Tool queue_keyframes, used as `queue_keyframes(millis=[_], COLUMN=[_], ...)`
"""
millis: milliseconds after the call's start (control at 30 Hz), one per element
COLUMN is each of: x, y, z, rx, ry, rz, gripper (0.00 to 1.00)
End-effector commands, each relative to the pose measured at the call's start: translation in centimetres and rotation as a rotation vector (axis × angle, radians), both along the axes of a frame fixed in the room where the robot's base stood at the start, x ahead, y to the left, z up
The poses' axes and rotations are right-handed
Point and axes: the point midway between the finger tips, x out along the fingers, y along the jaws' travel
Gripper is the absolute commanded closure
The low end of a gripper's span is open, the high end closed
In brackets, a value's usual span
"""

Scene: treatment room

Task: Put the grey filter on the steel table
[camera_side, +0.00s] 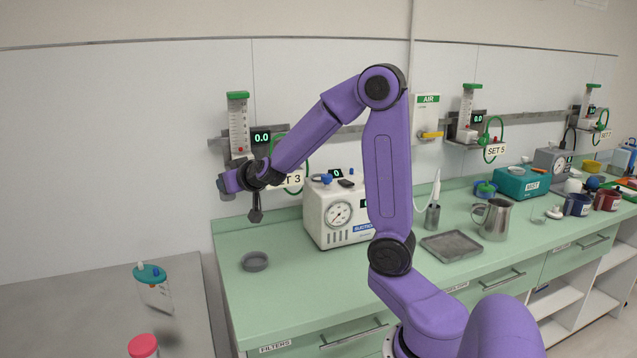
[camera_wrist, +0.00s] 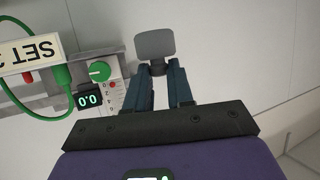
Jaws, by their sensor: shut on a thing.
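My gripper (camera_side: 255,204) points down above the left end of the green counter, near the wall. It is shut on a small grey block-like piece, which looks like the grey filter (camera_wrist: 155,44); in the wrist view it sits between the fingertips (camera_wrist: 158,71). In the side view the held piece is small and dark, clear of the counter. The steel table (camera_side: 60,315) is the grey surface at lower left, below and left of my gripper.
A teal-lidded jar (camera_side: 153,288) and a red-lidded jar (camera_side: 143,346) stand on the steel table; its left part is bare. A suction unit (camera_side: 338,215) stands to the right.

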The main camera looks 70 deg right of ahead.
Motion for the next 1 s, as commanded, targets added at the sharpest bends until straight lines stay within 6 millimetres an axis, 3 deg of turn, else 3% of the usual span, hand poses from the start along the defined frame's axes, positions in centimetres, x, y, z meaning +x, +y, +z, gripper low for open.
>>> queue_keyframes(millis=[33, 200, 500, 700, 1000], x=[-0.6, -2.9, -8.2, -12.1, -17.6], y=[-1.8, -6.7, -13.3, -16.3, -18.8], z=[0.6, 2.0, 4.3, 5.8, 7.8], rx=[0.000, 0.001, 0.000, 0.000, 0.001], ry=[-0.003, -0.004, -0.003, -0.004, -0.004], rz=[-0.051, -0.195, -0.416, -0.542, -0.693], gripper=[1.00, 1.00, 1.00, 1.00, 1.00])
